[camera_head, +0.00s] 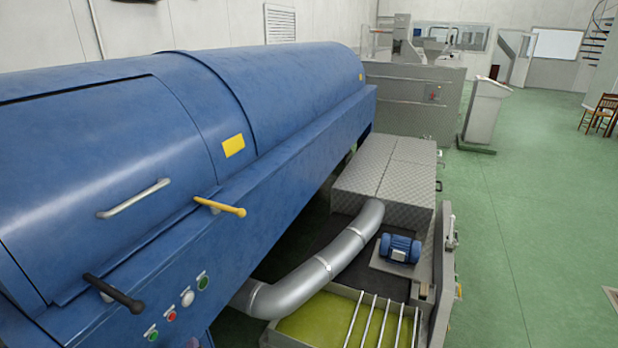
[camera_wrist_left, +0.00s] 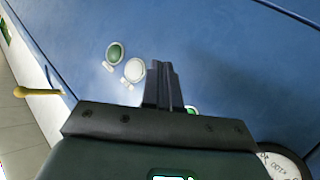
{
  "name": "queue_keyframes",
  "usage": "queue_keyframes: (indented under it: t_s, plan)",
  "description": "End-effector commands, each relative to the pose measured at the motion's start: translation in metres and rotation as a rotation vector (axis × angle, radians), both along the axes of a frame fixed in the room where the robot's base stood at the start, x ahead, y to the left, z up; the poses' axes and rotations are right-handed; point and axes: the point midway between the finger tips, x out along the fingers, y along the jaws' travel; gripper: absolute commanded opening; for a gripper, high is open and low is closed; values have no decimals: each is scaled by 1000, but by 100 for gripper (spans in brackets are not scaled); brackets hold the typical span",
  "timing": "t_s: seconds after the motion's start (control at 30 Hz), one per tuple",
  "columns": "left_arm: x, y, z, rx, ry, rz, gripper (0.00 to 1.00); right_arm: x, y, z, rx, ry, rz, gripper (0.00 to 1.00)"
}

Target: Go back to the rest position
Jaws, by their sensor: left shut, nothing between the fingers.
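My left gripper (camera_wrist_left: 163,68) shows in the left wrist view, its two dark fingers together with nothing between them. The fingers point at the blue machine's panel, in front of the buttons. Whether the fingers touch the panel I cannot tell. In the head view I cannot make out the left gripper clearly. My right gripper is in neither view.
The long blue machine (camera_head: 200,130) fills the left, with a yellow lever (camera_head: 220,207), a black lever (camera_head: 114,294) and a grab handle (camera_head: 134,199). A silver pipe (camera_head: 322,268) runs beside a blue motor (camera_head: 399,248).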

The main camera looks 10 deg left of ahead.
Motion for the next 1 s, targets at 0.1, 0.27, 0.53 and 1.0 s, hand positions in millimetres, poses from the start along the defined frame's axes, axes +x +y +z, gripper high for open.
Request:
queue_keyframes:
  t_s: [0.1, 0.27, 0.53, 1.0]
  plan:
    - [-44, 2, -45, 15, 82, -7, 0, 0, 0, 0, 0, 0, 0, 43]
    - [-114, -17, -68, 16, 167, -99, 0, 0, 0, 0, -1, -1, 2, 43]
    - [-230, -113, -36, -12, 516, -484, 0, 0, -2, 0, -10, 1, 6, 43]
    - [-335, -172, 65, 185, 999, -984, 0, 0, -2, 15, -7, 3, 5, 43]
